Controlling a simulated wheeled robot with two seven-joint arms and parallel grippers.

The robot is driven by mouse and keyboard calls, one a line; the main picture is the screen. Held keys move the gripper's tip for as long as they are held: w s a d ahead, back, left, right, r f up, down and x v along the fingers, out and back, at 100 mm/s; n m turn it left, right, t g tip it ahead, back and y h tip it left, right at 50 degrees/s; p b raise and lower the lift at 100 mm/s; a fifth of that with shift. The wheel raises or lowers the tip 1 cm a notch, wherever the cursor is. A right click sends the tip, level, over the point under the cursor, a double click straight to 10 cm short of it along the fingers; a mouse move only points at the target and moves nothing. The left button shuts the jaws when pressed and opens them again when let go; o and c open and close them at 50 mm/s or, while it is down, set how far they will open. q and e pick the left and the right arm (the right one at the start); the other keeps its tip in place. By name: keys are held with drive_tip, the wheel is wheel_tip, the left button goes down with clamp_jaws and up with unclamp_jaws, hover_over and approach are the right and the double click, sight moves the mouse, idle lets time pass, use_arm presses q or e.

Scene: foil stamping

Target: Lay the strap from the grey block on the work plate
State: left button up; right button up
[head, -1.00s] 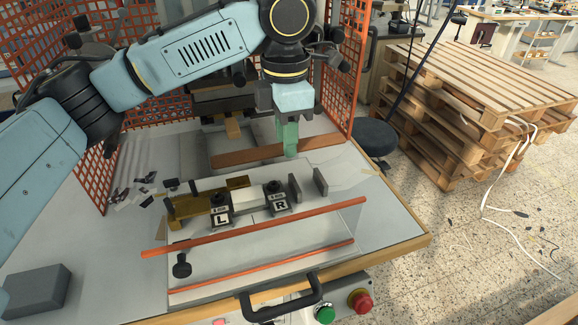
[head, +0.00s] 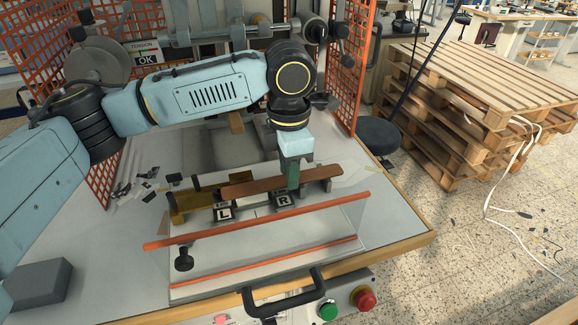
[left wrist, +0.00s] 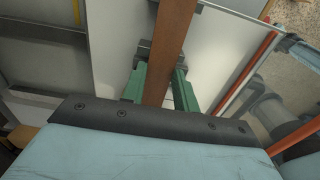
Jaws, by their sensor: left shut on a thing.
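The strap (head: 255,185) is a long, flat brown strip. My left gripper (head: 292,178) is shut on it right of its middle and points down. In the head view the strap lies crosswise over the work plate (head: 240,236), just above and behind the blocks marked L (head: 223,213) and R (head: 283,198). I cannot tell whether it touches anything below. In the left wrist view the strap (left wrist: 172,40) runs between the green fingers. The grey block (head: 38,285) sits at the lower left, with nothing on it. My right gripper is not in view.
An orange-edged clear guard (head: 258,222) stands along the plate's front. A brass-coloured block (head: 186,205) is at the plate's left. Dark scraps (head: 140,188) lie on the table further left. An orange mesh fence (head: 362,70) stands behind at right.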

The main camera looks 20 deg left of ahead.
use_arm(q)
drive_tip(key=o, duration=0.9)
drive_tip(key=shift+o, duration=0.2)
wheel_tip(320, 180, up, 12)
drive_tip(key=p, duration=0.1)
drive_tip(key=shift+r, duration=0.25)
